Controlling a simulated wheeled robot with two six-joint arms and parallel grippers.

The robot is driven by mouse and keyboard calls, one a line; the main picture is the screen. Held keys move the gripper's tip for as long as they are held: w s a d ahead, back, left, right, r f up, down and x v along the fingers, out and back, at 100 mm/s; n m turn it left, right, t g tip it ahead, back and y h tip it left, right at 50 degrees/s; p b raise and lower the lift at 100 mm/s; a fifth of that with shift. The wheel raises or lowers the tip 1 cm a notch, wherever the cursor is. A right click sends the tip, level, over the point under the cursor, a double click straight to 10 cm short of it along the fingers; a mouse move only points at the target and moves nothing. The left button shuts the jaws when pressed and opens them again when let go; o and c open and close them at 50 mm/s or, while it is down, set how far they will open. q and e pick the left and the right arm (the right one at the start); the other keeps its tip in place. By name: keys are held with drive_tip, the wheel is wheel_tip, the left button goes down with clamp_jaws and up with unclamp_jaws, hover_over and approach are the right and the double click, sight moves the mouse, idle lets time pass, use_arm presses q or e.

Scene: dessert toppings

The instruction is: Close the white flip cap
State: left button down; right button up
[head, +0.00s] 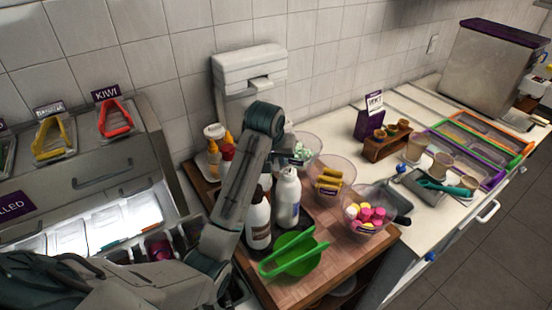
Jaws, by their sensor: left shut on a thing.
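A white bottle with a white cap (289,173) stands on the wooden cart top, just right of my left arm. A brown bottle with a pale cap (258,215) stands in front of it to the left. I cannot tell which cap is the flip cap, or whether either is open. My left arm reaches over from the left and bends down near the bottle tops. My left gripper (276,160) is small, dark and largely hidden by the arm, close to the white bottle's top. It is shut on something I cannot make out. My right gripper is out of view.
Green tongs on a green plate (297,262) lie in front of the bottles. Bowls of pink and yellow sweets (364,222), yellow pieces (327,185) and pale pieces (303,150) stand to the right. Sauce bottles (213,150) stand behind my arm. The cart's front right corner is clear.

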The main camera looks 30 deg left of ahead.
use_arm(q)
drive_tip(key=shift+w+d+m+g+y, duration=0.15)
drive_tip(key=shift+d+m+g+y, duration=0.2)
drive_tip(key=shift+y, duration=0.65)
drive_tip(key=shift+w+d+m+g+y, duration=0.15)
drive_tip(key=shift+d+y, duration=0.3)
drive_tip(key=shift+y, duration=0.55)
drive_tip(key=shift+s, duration=0.1)
drive_tip(key=c, duration=1.7)
unclamp_jaws()
drive_tip(key=shift+r, duration=0.15)
